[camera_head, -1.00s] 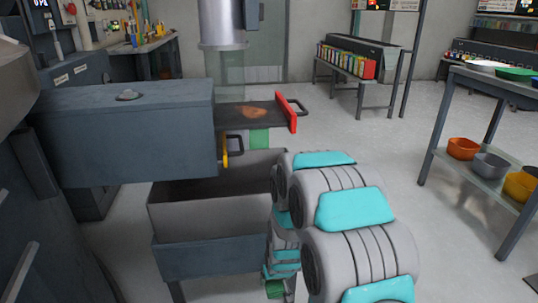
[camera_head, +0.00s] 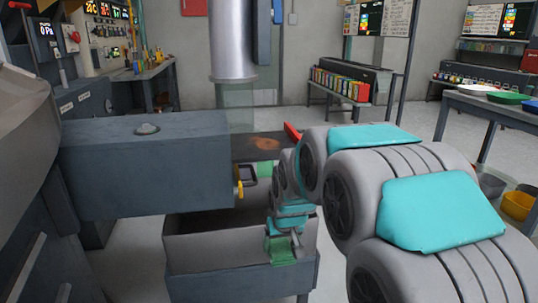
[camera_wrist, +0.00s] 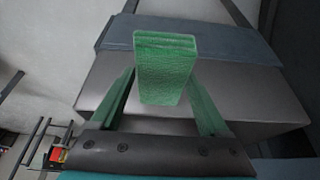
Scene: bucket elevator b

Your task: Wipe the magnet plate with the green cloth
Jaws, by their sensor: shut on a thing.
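The magnet plate (camera_head: 250,148) is a dark flat plate sticking out from the right of a grey housing, with a brown smudge on top. Its red end (camera_head: 292,131) is mostly hidden behind my arm. The green cloth (camera_wrist: 165,70) is a folded block between the green fingers of my gripper (camera_wrist: 163,85) in the wrist view. My gripper is shut on it. In the head view my gripper (camera_head: 281,246) hangs low at the front of the open grey bin, below the magnet plate and apart from it. Cloth and fingers are hard to separate there.
The grey housing (camera_head: 145,165) stands left of the plate, with a yellow latch (camera_head: 239,188) at its right end. The open bin (camera_head: 205,250) is below. A metal pipe (camera_head: 232,45) comes down above the plate. A table with trays (camera_head: 495,105) stands at right.

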